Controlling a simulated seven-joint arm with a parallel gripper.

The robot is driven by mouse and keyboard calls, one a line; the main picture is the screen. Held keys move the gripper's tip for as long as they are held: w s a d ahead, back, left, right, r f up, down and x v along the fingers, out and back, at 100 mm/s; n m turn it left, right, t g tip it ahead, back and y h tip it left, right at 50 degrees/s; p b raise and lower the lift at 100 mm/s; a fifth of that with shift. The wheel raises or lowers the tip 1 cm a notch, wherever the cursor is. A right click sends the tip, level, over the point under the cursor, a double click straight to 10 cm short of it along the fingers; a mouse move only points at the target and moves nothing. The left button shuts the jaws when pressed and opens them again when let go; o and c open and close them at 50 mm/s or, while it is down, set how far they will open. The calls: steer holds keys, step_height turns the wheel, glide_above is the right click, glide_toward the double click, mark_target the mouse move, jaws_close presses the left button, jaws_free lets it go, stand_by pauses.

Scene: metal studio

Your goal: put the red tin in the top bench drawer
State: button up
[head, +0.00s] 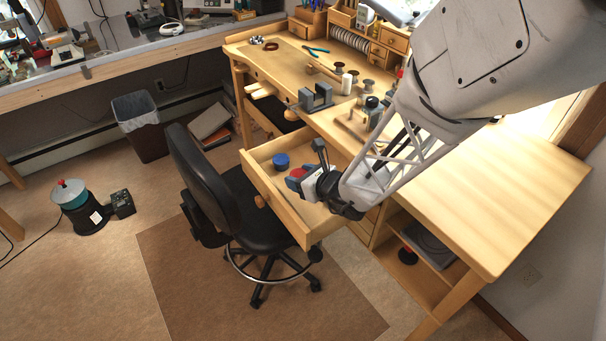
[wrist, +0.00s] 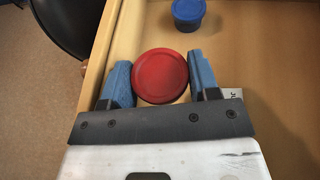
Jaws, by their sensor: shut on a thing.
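The red tin (wrist: 160,76) is round and sits between the two blue fingers of my gripper (wrist: 160,82), which is shut on it. In the head view the red tin (head: 298,173) shows partly beside my gripper (head: 303,180). The top bench drawer (head: 278,207) is pulled open, and the gripper with the tin is over its inside. The drawer's wooden front wall (wrist: 99,62) shows at left in the wrist view. I cannot tell whether the tin touches the drawer floor.
A blue tin (head: 281,161) stands in the drawer, apart from the red one; it also shows in the wrist view (wrist: 188,14). A black chair (head: 222,185) stands close to the drawer's left. The workbench (head: 490,195) top carries tools at the back.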

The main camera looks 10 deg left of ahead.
steer(key=shift+f, duration=1)
steer(key=shift+f, duration=0.7)
steer(key=o, duration=0.9)
steer(key=shift+s+f, duration=0.1)
steer(key=shift+s, duration=0.05)
steer(key=shift+d+r, duration=0.15)
steer(key=shift+r, duration=0.55)
steer(key=v, duration=0.2)
steer(key=shift+s+d+r, duration=0.1)
steer(key=shift+d+r, duration=0.1)
steer(key=shift+d, duration=0.05)
steer(key=shift+r, duration=3.55)
